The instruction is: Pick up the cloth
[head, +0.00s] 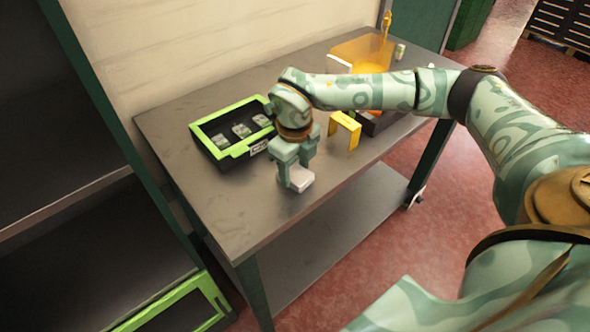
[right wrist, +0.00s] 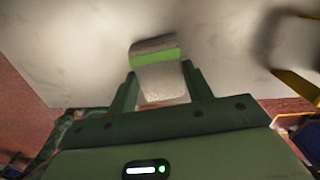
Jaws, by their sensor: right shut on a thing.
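The cloth (head: 300,179) is a small whitish folded piece at the front part of the grey metal table. My right gripper (head: 292,178) points down over it and is shut on it. In the right wrist view the cloth (right wrist: 160,85) is grey-white with a green band, between the two fingers of my right gripper (right wrist: 158,92). I cannot tell whether the cloth touches the table or is just above it. My left gripper is not in view.
A black crate with a green rim (head: 200,133) holds several small packets on the table (head: 240,205). A yellow stand (head: 345,128) and an orange see-through bin (head: 370,55) stand to the right. A dark shelf (head: 60,210) is at the left.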

